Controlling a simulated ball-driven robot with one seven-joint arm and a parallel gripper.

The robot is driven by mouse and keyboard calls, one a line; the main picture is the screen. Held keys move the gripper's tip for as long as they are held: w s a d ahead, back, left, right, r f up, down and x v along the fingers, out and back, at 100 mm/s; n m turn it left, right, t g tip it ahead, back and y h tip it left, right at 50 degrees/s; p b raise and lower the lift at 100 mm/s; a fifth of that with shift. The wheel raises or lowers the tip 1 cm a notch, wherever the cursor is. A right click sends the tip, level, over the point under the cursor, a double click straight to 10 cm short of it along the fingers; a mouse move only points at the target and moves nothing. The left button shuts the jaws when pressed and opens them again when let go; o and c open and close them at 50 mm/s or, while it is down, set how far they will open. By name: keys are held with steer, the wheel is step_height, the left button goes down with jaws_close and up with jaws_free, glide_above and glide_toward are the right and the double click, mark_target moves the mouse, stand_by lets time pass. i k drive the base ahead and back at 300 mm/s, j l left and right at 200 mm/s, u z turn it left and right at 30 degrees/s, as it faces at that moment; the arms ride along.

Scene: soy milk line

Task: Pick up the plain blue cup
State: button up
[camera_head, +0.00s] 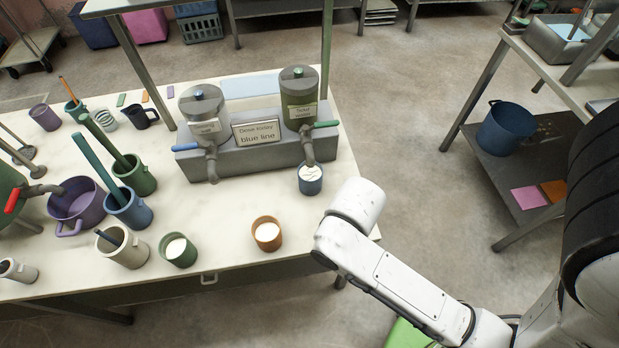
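A plain blue cup (311,187) stands upright on the white table, below the spout of the green-grey dispenser (299,95). Its top shows a white content with darker marks. A second blue vessel (129,215), with a handle and a teal stick in it, stands further left. My white arm reaches in from the lower right, and its rounded joint lies just right of and in front of the plain blue cup; I cannot tell whether they touch. My gripper does not show, so what it holds cannot be seen.
A brown cup (267,236) and a green cup (179,252), both with white content, stand near the table's front edge. The grey dispenser base with a "blue line" sign (257,132) is behind. A purple pot (78,201) and several mugs crowd the left.

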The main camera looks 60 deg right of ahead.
mark_target(310, 179)
steer(key=j+z, duration=0.1)
steer(key=z, duration=0.35)
steer(key=j+z, duration=0.2)
steer(key=z, duration=0.3)
steer(key=i+j+z, duration=0.1)
steer(key=j+z, duration=0.3)
steer(key=j, duration=0.5)
steer(key=j+z, duration=0.35)
steer(key=j, duration=1.4)
